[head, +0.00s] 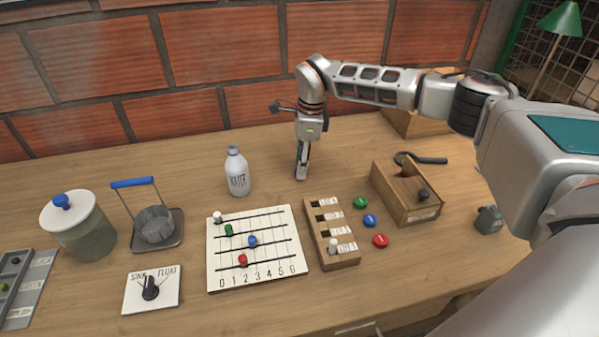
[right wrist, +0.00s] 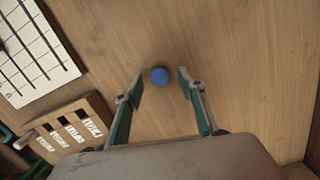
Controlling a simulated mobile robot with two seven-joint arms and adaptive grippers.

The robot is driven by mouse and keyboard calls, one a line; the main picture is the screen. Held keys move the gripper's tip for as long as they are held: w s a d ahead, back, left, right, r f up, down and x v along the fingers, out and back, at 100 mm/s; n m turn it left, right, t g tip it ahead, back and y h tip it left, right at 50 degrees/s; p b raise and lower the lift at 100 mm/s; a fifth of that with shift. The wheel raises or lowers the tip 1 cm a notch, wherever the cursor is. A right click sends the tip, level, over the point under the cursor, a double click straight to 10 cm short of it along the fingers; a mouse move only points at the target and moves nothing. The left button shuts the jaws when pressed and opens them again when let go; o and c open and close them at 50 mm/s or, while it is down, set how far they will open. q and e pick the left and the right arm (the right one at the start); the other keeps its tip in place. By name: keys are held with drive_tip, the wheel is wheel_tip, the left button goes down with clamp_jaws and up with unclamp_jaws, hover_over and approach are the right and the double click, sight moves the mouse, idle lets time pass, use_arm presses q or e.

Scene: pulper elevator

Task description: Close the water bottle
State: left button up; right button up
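The water bottle (head: 237,173) stands upright on the table in the head view, white with dark print on its front. Its neck shows no blue cap. My right gripper (head: 301,177) points down at the table, to the right of the bottle and apart from it. In the right wrist view my right gripper (right wrist: 160,83) is open, with a finger on each side. A small round blue thing (right wrist: 160,75), which looks like a cap, lies on the wood between the fingertips, with gaps on both sides. It is hidden in the head view. My left gripper is not in view.
A white grid board (head: 256,248) and a slotted wooden block (head: 318,216) lie in front of the gripper. Coloured discs (head: 370,220) and a wooden box (head: 405,207) are to the right. A lidded jar (head: 85,240) stands left. Table between bottle and gripper is clear.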

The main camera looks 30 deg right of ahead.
drive_tip(key=shift+a+f, duration=0.1)
drive_tip(key=shift+f, duration=0.5)
drive_tip(key=c, duration=0.8)
drive_tip(key=shift+r, duration=0.15)
wheel_tip(320, 180, up, 20)
drive_tip(key=shift+f+p, duration=0.1)
drive_tip(key=shift+p, duration=0.9)
